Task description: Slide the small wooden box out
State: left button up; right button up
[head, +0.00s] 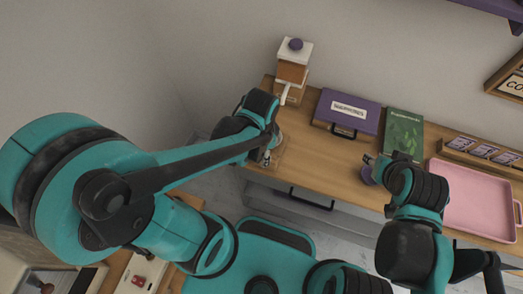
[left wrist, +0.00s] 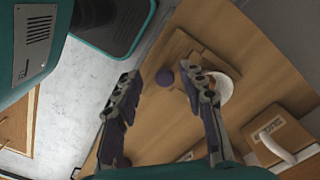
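In the left wrist view, a small wooden box (left wrist: 200,52) with a purple ball knob (left wrist: 165,77) sits on the wooden counter, partly hidden by a finger and by a round white piece (left wrist: 226,88). My left gripper (left wrist: 160,95) is open, its fingers spread with the knob between them in this view; I cannot tell whether they touch it. In the head view my left gripper (head: 267,152) is over the counter's left end and hides most of the box. My right gripper (head: 370,163) is near a purple cup (head: 367,177); its finger opening is unclear.
A wooden grinder (head: 291,73) with a white handle stands at the back left. A purple case (head: 347,112), a green book (head: 403,130) and a pink tray (head: 475,200) line the counter. The counter's front middle (head: 315,165) is clear. A dark drawer handle (head: 311,198) is on its front.

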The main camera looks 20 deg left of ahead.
pick_arm(q)
jog(key=shift+w, duration=0.1)
jog(key=shift+r, duration=0.15)
notch_tip(320, 180, up, 12)
dwell(0.5)
jog(key=shift+f, duration=0.2)
jog(key=w+a+f+n+t+b, duration=0.2)
jog(key=a+f+n+t+b, duration=0.2)
jog(key=n+t, duration=0.3)
jog(key=shift+w+a+f+n+b, duration=0.2)
jog(key=shift+a+f+n+b, duration=0.15)
jog(key=shift+n+b, duration=0.55)
